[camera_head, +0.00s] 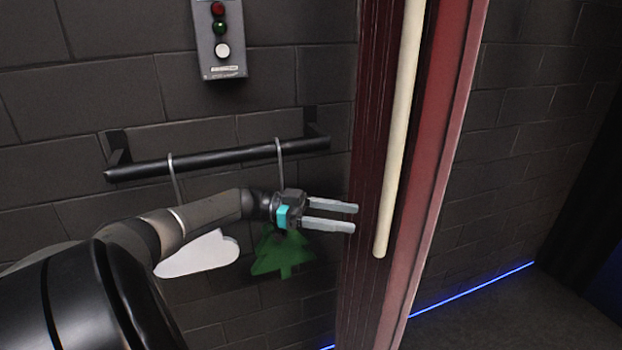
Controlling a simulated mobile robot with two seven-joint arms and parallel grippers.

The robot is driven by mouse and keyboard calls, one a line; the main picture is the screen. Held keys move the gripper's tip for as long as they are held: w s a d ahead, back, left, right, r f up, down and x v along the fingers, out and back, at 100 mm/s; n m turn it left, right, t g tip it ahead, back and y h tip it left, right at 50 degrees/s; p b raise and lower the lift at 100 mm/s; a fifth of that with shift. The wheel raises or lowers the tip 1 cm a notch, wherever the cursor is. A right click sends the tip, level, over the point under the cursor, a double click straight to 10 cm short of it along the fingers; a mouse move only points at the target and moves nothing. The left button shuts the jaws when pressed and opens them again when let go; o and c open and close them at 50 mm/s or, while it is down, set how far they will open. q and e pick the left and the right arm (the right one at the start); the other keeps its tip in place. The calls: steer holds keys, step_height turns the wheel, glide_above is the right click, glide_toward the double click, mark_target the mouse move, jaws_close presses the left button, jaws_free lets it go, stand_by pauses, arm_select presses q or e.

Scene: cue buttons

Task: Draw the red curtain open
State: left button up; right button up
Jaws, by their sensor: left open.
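The red curtain (446,150) hangs as a narrow, tall strip right of the middle, with dark red folds on its left side. A long cream rod (397,135) hangs down in front of it, and its rounded lower end shows. My left gripper (356,217) reaches in from the left with its two grey fingers apart and pointing right. The fingertips are at the curtain's left edge in the picture, left of the rod's lower end. Whether they touch the curtain I cannot tell. Nothing shows between the fingers. My right gripper is not in view.
A grey button box (219,65) with red, green and white buttons is on the dark block wall. Below it a black rail (222,154) carries hooks, with a white cloud shape (205,257) and a green tree shape (283,252) below. Floor is bare at lower right, with a blue light strip (470,288) along the wall.

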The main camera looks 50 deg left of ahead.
arm_select(q)
steer(key=b+v, duration=0.1)
steer(key=v, duration=0.6)
stand_by(0.4)
step_height(320, 180, down, 19)
steer(key=w+a+n+t+y+b, duration=0.1)
steer(key=w+n+t+y+b, duration=0.1)
steer(key=n+t+y, duration=0.5)
steer(key=s+d+f+n+g+y+b, duration=0.1)
steer(key=s+f+g+y, duration=0.15)
steer(key=f, duration=0.65)
steer(key=s+d+f+n+g+y+b, duration=0.15)
steer(key=s+f+y, duration=0.25)
steer(key=f, duration=0.6)
steer(key=s+d+f+g+y+b, duration=0.1)
steer(key=s+d+f+g, duration=0.35)
steer(key=s+f, duration=0.3)
steer(key=s+d+f+g+y, duration=0.1)
steer(key=s+d+f+g, duration=0.2)
steer(key=s+d+f, duration=0.5)
steer(key=s+d+f+g, duration=0.2)
steer(key=s+d+f, duration=0.2)
steer(key=s+d, duration=0.1)
steer(key=s+d+f+m+g+b, duration=0.1)
steer(key=s+d+f+g, duration=0.2)
steer(key=s+d, duration=0.3)
steer(key=shift+s+f+h, duration=0.45)
steer(key=shift+s+f, duration=0.1)
steer(key=shift+s, duration=0.65)
